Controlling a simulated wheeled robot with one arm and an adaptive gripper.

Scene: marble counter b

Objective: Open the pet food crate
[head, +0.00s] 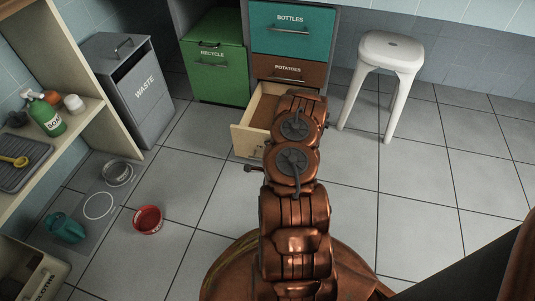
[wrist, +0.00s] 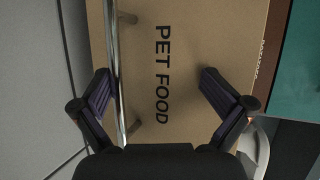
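The pet food crate (head: 241,137) is a tan drawer at the bottom of the stack below the potatoes crate. It stands pulled out, and part of its inside shows. My arm hides much of its front in the head view. In the wrist view its front (wrist: 195,35) fills the middle, with "PET FOOD" printed on it and a metal bar handle (wrist: 115,60) at the left. My gripper (wrist: 158,82) is open in front of the crate. The handle runs close beside the left finger, inside the finger gap; I cannot tell whether they touch.
The brown potatoes crate (head: 288,69) and teal bottles crate (head: 291,38) are above. A green recycle bin (head: 213,75) stands left, and a grey waste bin (head: 135,95) farther left. A white stool (head: 389,55) stands right. A red bowl (head: 148,219) lies on the floor.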

